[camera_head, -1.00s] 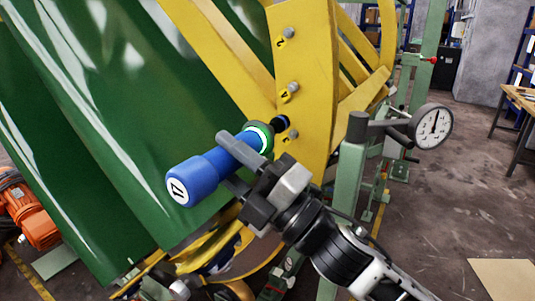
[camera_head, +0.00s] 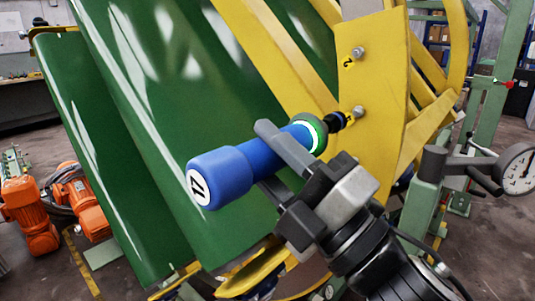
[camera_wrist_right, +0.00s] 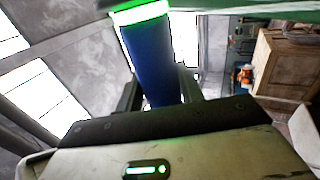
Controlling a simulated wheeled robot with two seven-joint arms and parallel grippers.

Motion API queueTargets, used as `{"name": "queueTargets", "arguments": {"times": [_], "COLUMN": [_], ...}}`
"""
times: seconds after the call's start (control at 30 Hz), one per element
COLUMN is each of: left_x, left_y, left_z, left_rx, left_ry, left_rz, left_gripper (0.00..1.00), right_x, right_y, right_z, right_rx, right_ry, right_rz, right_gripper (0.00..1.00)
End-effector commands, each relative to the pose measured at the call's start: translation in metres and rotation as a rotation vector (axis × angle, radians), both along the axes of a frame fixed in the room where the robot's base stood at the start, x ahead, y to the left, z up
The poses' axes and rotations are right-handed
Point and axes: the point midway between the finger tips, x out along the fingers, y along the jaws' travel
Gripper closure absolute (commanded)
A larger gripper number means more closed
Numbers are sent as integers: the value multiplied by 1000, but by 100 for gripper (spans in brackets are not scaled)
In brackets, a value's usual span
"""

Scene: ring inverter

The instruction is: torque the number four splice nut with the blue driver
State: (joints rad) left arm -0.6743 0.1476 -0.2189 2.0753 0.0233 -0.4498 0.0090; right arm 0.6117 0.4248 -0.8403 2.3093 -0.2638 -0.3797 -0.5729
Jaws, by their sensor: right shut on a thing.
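The blue driver (camera_head: 250,165) has a white label reading 17 on its rear end, a bright green ring near its front and a dark tip. My right gripper (camera_head: 270,160) is shut around the driver's body, which also shows between the fingers in the right wrist view (camera_wrist_right: 152,60). The driver's tip points up and right at a splice nut (camera_head: 359,111) on the yellow plate (camera_head: 385,75). I cannot tell whether tip and nut touch. That nut's number is mostly hidden behind the tip. My left gripper is out of view.
Large green curved panels (camera_head: 150,130) fill the space left of the plate. A round dial gauge (camera_head: 517,170) on a green post stands to the right. Orange motors (camera_head: 30,212) sit on the floor at the lower left.

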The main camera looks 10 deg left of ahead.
Motion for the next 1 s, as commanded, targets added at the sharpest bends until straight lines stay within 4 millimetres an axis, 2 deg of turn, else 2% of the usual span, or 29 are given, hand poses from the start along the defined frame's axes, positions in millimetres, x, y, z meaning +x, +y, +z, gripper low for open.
{"name": "queueTargets", "arguments": {"times": [0.7,1.0], "left_x": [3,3], "left_y": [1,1], "left_z": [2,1], "left_rx": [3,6], "left_ry": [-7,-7], "left_rz": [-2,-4], "left_gripper": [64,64], "right_x": [48,47], "right_y": [-36,-35], "right_z": [3,3], "right_rx": [1,3], "right_ry": [-9,-8], "right_rz": [-1,1], "right_gripper": [92,92]}}
